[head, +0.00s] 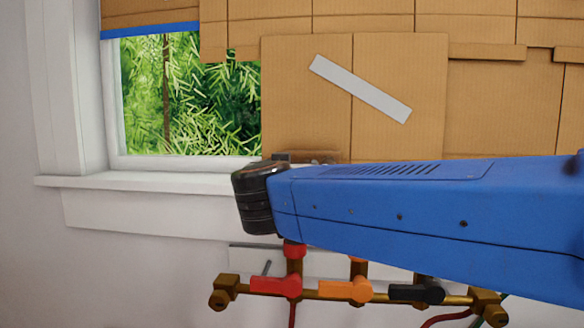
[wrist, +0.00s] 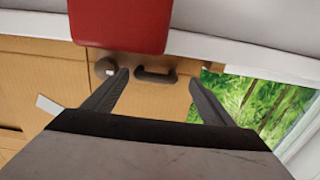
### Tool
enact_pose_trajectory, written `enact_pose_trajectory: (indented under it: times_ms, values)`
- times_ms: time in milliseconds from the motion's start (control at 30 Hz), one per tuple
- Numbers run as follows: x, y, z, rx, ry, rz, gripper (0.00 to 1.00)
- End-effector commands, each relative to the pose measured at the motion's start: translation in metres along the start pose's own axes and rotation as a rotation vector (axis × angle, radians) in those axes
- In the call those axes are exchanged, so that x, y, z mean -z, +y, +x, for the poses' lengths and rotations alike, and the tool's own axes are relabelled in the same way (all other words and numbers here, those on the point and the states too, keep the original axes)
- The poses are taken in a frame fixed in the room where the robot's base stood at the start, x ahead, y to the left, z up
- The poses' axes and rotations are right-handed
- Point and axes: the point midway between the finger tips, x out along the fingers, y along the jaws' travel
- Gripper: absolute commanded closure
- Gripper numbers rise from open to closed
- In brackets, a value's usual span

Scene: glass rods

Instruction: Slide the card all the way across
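The card (head: 300,95) is a brown cardboard panel with a pale diagonal strip (head: 360,88). It covers the right part of the window, and the left part is open to green leaves. The wrist view is turned over and shows the card (wrist: 50,70) with a dark handle (wrist: 155,76) near its edge by the sill. My gripper (wrist: 158,77) is open, with its two dark fingers apart and the handle showing between their tips. I cannot tell whether they touch it. In the head view my blue arm hides the gripper and the handle.
The white sill (head: 130,184) runs below the window. A brass pipe with red (head: 275,286), orange (head: 345,291) and black (head: 416,293) levers is under it. A red block (wrist: 120,25) is close in the wrist view. A round grey knob (wrist: 105,67) is beside the handle.

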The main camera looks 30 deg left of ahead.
Motion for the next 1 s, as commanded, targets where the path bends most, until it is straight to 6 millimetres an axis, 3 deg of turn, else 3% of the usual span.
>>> enact_pose_trajectory:
  times_ms: [367, 1000]
  values:
    - [0.0, 0.001, -0.009, -0.001, 0.0, 0.0, 0.22]
    - [0.001, -0.001, -0.129, 0.002, 0.001, 0.001, 0.22]
